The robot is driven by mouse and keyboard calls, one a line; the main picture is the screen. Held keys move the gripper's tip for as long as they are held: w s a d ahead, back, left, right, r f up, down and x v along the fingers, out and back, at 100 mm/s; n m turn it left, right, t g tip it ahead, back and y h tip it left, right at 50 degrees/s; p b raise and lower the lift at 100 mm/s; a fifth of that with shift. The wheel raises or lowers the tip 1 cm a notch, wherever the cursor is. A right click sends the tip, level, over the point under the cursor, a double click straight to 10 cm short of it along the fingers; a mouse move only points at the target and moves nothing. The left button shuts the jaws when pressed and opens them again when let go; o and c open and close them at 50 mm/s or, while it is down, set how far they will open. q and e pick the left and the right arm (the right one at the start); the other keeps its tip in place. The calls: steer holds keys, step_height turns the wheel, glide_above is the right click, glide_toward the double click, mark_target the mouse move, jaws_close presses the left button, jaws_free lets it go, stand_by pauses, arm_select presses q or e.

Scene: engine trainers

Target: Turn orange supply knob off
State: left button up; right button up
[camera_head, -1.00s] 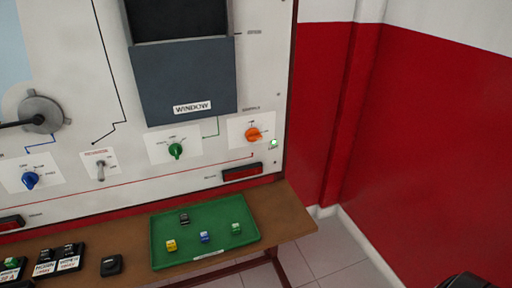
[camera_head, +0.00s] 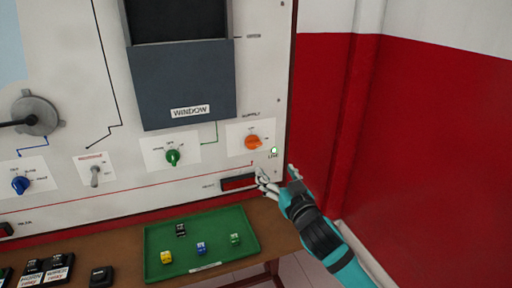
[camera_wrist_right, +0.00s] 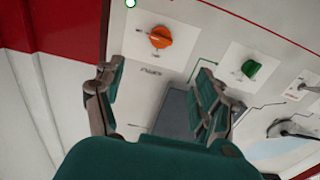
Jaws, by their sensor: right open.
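The orange supply knob (camera_head: 252,141) sits on a white plate at the right edge of the panel. A lit green lamp (camera_head: 274,150) marked LIVE is just right of and below it. My right gripper (camera_head: 275,178) is open and empty, below and slightly right of the knob, apart from it. In the right wrist view the orange knob (camera_wrist_right: 161,37) lies ahead, beyond the gap between the spread fingers of my right gripper (camera_wrist_right: 155,90). The lamp (camera_wrist_right: 130,3) is at that view's top edge. My left gripper is not in view.
A green knob (camera_head: 173,157), a toggle switch (camera_head: 95,175) and a blue knob (camera_head: 20,185) are left on the panel. The grey WINDOW box (camera_head: 185,85) juts out above. A green tray (camera_head: 215,257) with several small coloured blocks lies on the bench below. A red wall (camera_head: 440,150) stands at right.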

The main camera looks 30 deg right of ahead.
mark_target(255, 145)
steer(key=w+d, duration=0.1)
steer(key=w, duration=0.4)
steer(key=w+d, duration=0.1)
steer(key=w, duration=0.4)
steer(key=w+d+p, duration=0.1)
steer(key=w, duration=0.5)
steer(key=shift+f, duration=0.1)
steer(key=shift+s, duration=0.1)
steer(key=c, duration=1.2)
steer(key=shift+o, duration=0.2)
